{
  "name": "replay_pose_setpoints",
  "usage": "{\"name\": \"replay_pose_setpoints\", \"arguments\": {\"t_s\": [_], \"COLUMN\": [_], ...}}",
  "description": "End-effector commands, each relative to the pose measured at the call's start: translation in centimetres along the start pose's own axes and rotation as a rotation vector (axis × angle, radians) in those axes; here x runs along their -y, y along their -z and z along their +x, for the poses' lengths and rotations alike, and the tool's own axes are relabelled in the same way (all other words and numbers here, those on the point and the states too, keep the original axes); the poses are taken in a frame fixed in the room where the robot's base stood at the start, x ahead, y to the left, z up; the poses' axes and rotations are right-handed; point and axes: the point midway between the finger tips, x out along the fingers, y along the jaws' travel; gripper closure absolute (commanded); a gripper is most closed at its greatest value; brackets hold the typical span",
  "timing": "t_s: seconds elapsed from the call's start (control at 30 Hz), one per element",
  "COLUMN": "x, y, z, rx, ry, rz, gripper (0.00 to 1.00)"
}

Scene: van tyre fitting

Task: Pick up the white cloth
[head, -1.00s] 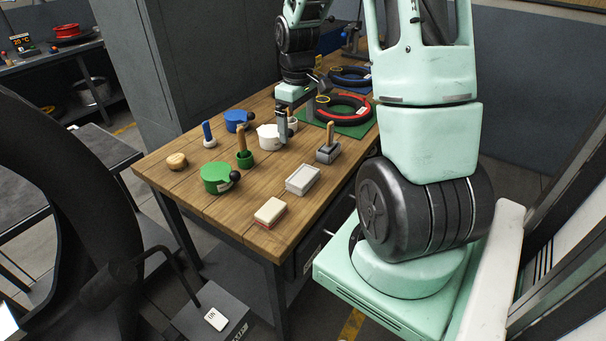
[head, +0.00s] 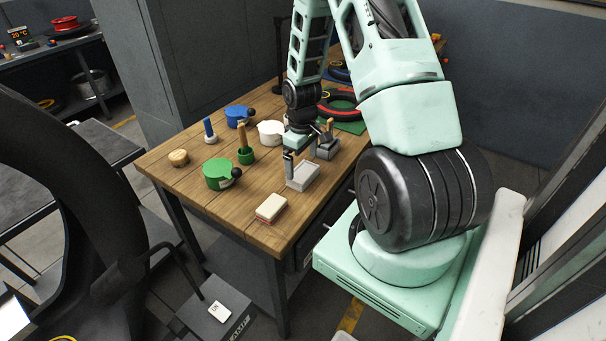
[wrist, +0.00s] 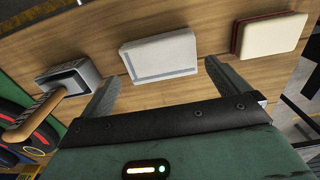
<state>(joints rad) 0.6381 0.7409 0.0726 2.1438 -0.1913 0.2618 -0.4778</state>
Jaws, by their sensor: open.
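The white cloth (head: 303,178) lies folded flat on the wooden workbench, near its front edge. In the wrist view the cloth (wrist: 160,54) is a pale rectangle with a grey stripe along its border. My gripper (head: 292,162) is above the bench at the far side of the cloth, partly covering it in the head view. In the wrist view my gripper (wrist: 160,82) is open and empty, its two fingers spread wide, with the cloth ahead between and beyond the fingertips. I cannot tell the exact height of the fingertips over the bench.
A cream block with a red base (head: 270,207) lies left of the cloth. A grey wooden-handled tool (wrist: 68,78) stands on its other side. A green lidded pot (head: 217,174), white pot (head: 270,133) and blue pot (head: 238,115) stand farther left and back.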

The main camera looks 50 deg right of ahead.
Motion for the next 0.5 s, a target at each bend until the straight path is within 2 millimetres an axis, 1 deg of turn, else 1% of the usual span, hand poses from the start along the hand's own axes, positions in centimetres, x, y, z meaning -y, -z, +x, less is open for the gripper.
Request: {"name": "replay_pose_setpoints", "arguments": {"t_s": [0.2,0.3,0.5], "x": [0.1,0.1,0.1], "y": [-0.4,-0.4,-0.4], "z": [2.8,3.7,4.2], "rx": [0.003,0.002,0.0], "ry": [0.003,0.002,0.0], "rz": [0.0,0.0,0.0], "gripper": [0.0,0.0,0.0]}}
